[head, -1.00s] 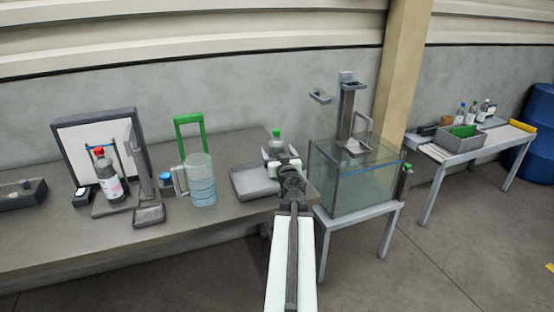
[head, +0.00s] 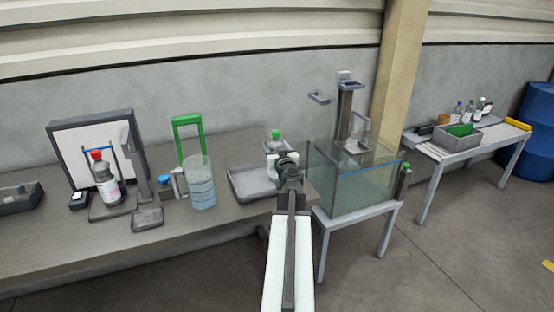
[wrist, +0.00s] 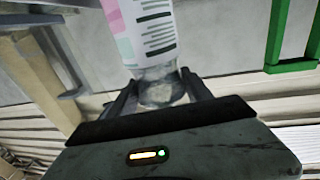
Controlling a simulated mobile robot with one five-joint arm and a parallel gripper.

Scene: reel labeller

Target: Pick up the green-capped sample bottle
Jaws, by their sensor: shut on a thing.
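The green-capped sample bottle (head: 276,134) stands upright at the tray on the bench; my gripper hides part of its body in the head view. My gripper (head: 284,158) is at the bottle, shut on it. In the wrist view, the bottle's white label with pink, teal and black marks (wrist: 148,28) shows, and a clear part of the bottle lies between the two fingers (wrist: 162,92). The green cap does not show in the wrist view. Whether the bottle's base touches the tray cannot be told.
A grey tray (head: 248,185) lies below the bottle. A glass tank (head: 355,185) stands close on the right. To the left are a clear ribbed cylinder (head: 201,185), a green frame (head: 188,120) and a red-capped bottle (head: 106,182). A side table (head: 465,143) holds more bottles.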

